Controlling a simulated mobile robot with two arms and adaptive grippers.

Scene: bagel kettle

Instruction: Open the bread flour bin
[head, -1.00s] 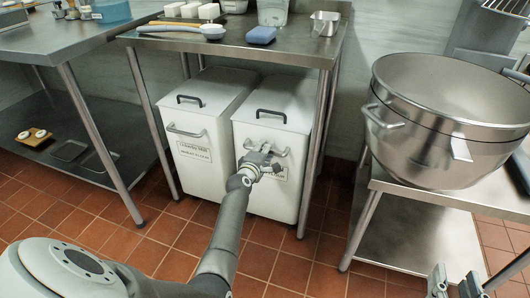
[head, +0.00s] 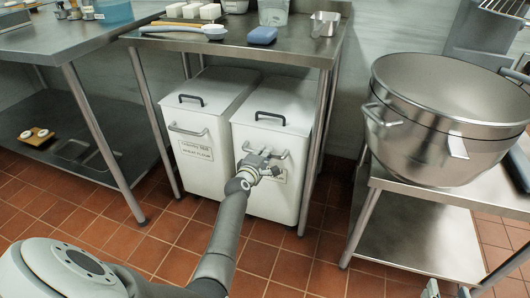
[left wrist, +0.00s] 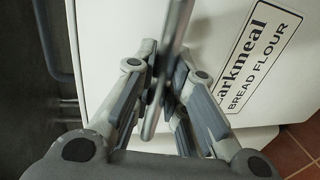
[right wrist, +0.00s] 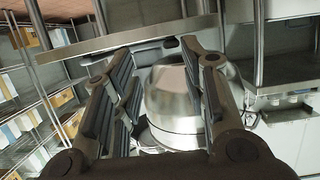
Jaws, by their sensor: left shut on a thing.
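The bread flour bin (head: 272,190) is the right one of two white bins under the steel table, with a black lid handle (head: 270,117) on top and a metal bar handle (head: 284,154) on its front. Its "BREAD FLOUR" label (left wrist: 262,62) shows in the left wrist view. My left gripper (head: 262,163) is shut on the front bar handle, whose bar (left wrist: 165,75) runs between the fingers. The bin's lid looks closed. My right gripper (right wrist: 157,50) is open and empty, and only its tips show at the bottom right of the head view.
The other white bin (head: 198,150) stands close on the left. Table legs (head: 314,150) flank the bins. A large steel bowl (head: 430,120) stands on a steel table at right. Red tiled floor (head: 300,262) in front of the bins is clear.

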